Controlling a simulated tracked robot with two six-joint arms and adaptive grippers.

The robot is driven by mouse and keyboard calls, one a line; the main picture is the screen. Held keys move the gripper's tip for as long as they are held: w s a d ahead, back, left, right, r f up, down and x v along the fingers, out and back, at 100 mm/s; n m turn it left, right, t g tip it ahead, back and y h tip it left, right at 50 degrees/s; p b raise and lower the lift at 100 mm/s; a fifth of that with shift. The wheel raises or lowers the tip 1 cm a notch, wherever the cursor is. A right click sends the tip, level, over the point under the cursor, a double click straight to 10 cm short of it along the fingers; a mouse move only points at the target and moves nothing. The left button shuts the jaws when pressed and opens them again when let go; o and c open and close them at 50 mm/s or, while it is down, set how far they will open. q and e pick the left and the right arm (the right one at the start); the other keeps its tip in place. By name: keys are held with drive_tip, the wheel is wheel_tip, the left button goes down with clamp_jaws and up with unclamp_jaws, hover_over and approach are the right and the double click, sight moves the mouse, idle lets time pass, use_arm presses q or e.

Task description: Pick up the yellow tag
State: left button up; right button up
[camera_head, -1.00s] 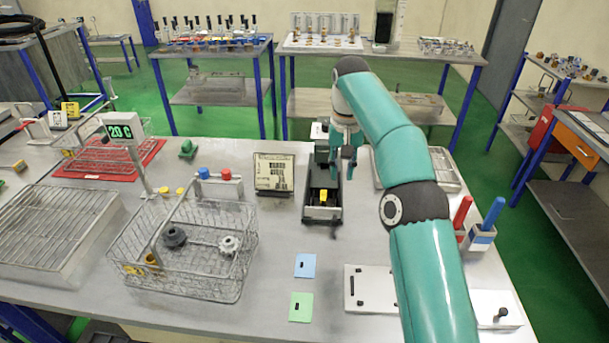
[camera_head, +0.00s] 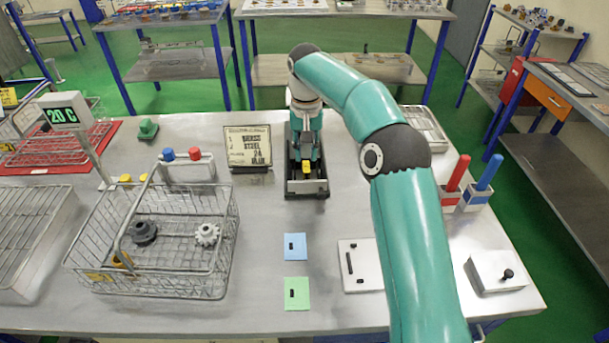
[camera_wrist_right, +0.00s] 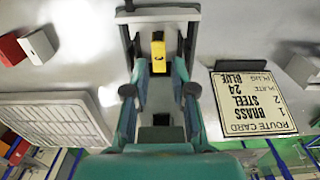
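The yellow tag (camera_head: 306,167) is a small block in the black slotted fixture (camera_head: 307,188), near its front end. It also shows in the right wrist view (camera_wrist_right: 158,52), between and slightly beyond my fingertips. My right gripper (camera_head: 305,155) points down into the fixture, just behind the tag in the head view. In the right wrist view its two teal fingers (camera_wrist_right: 160,72) are spread, with a gap on each side of the tag. I cannot tell how high the tips are relative to it. My left gripper is not in view.
A route card (camera_head: 249,147) stands left of the fixture. A wire basket (camera_head: 155,275) with two gears is at the left front. Blue (camera_head: 294,247) and green (camera_head: 296,293) cards lie in front. Red (camera_head: 455,176) and blue (camera_head: 487,174) handles stand at right. Bare table lies between.

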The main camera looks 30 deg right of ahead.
sight(306, 169)
drive_tip(key=shift+s+f, duration=0.1)
drive_tip(key=shift+f, duration=2.9)
clamp_jaws()
